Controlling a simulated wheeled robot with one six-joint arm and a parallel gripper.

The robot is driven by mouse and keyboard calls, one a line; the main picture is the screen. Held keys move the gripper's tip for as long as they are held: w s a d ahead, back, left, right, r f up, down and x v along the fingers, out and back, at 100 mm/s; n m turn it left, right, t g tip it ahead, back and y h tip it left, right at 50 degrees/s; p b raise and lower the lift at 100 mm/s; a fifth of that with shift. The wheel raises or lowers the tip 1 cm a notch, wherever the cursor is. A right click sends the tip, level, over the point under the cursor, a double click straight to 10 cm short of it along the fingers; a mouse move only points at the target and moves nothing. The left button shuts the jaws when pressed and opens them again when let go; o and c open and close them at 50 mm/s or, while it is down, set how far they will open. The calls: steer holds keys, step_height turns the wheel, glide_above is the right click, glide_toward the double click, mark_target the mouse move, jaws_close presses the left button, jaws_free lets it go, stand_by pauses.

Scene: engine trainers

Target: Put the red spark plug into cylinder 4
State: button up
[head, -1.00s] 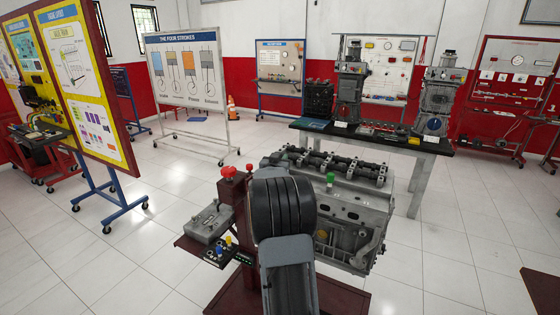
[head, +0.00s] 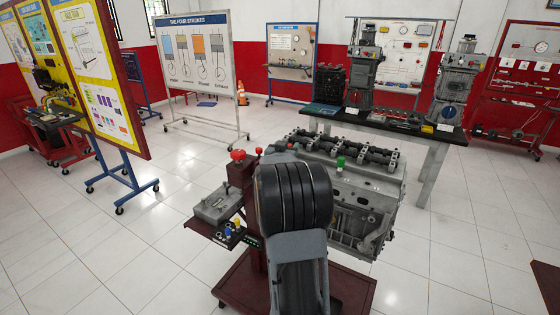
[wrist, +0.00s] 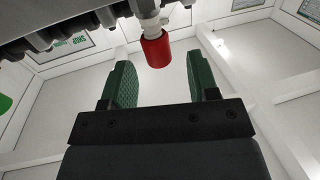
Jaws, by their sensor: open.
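In the wrist view the red spark plug (wrist: 156,52) has a red cap and a pale neck, and its neck meets the dark engine part along the top. My gripper (wrist: 160,66) is open, with its green pads apart. The plug's red cap lies just beyond the fingertips, between their lines, and no contact shows. In the head view the engine block (head: 365,195) stands on a dark red stand. My arm hides my gripper and the red plug there. I cannot tell which hole is cylinder 4.
A green cap (head: 340,162) stands up on the engine; a green thing also shows at the wrist view's left edge (wrist: 4,103). A side tray (head: 212,230) holds a grey part and small blue and yellow pieces. A red knob (head: 238,155) rises beside my arm. A workbench (head: 440,133) stands behind.

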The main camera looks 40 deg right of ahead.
steer(key=b+v, duration=0.1)
steer(key=v, duration=0.9)
steer(key=w+a+f+n+t+y, duration=0.2)
steer(key=w+a+f+y, duration=0.15)
steer(key=f+y, duration=0.25)
steer(key=s+a+f+n+g+y, duration=0.1)
steer(key=a+f+n+y, duration=0.15)
steer(key=a, duration=0.25)
steer(key=s+a+f+n+y, duration=0.1)
steer(key=a+y, duration=0.2)
steer(key=a, duration=0.2)
steer(key=s+a+f+n+g+y, duration=0.1)
steer(key=s+a+f+y, duration=0.15)
steer(key=a, duration=0.25)
steer(key=s+a+r+n+g+y, duration=0.2)
steer(key=s+a+n+g, duration=0.2)
steer(key=s+a, duration=0.9)
steer(key=shift+s+n, duration=0.2)
steer(key=shift+n, duration=0.85)
steer(key=shift+a, duration=0.1)
